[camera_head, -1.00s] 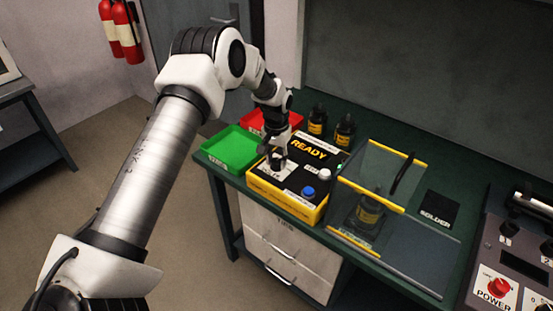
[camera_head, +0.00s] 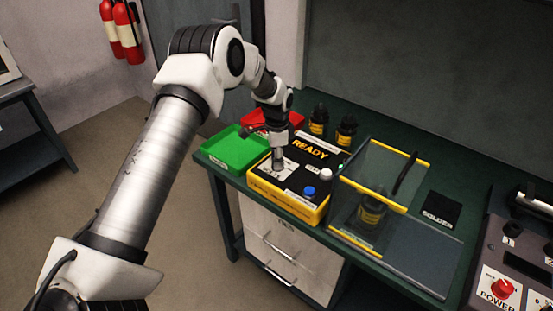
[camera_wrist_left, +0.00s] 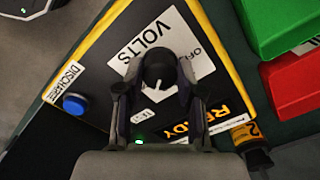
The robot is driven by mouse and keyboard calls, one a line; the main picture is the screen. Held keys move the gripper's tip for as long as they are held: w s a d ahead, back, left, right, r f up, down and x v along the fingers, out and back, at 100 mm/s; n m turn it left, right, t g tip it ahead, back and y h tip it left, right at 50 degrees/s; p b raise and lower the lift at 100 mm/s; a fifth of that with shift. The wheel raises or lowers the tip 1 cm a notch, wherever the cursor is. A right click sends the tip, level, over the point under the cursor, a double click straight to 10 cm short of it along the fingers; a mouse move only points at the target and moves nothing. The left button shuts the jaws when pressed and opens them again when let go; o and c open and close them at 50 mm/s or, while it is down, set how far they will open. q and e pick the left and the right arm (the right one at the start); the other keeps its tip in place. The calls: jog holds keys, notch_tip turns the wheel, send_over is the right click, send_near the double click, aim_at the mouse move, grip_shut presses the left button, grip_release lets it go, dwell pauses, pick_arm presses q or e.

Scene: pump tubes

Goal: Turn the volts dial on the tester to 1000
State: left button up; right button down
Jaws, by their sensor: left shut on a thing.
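The yellow and black tester (camera_head: 287,203) stands on the green bench and its display reads READY. In the left wrist view the black volts dial (camera_wrist_left: 157,68) sits on a white panel (camera_wrist_left: 130,42) marked VOLTS, with OFF at its right. Most of the other scale marks are hidden by my fingers. My left gripper (camera_wrist_left: 157,85) points down at the tester, with a finger on each side of the dial, shut on it. In the head view the gripper (camera_head: 278,160) covers the dial. My right gripper is not in view.
A blue DISCHARGE button (camera_wrist_left: 76,105) and a white knob (camera_head: 326,174) are on the tester's top. Green (camera_head: 236,150) and red (camera_head: 272,121) trays lie behind and left. Two dark bottles (camera_head: 346,132) stand behind. A clear yellow-edged guard (camera_head: 383,172) stands close at the right.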

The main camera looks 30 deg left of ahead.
pick_arm(q)
jog(key=shift+s+f+m, duration=0.1)
jog(key=shift+f+m, duration=0.05)
jog(key=shift+m, duration=0.55)
jog(key=shift+s+f+m, duration=0.1)
jog(key=shift+m, duration=0.6)
jog(key=shift+w, duration=0.1)
jog(key=o, duration=1.2)
jog(key=shift+w+d, duration=0.1)
jog(key=shift+c, duration=0.2)
jog(key=shift+r, duration=0.1)
notch_tip(320, 180, up, 12)
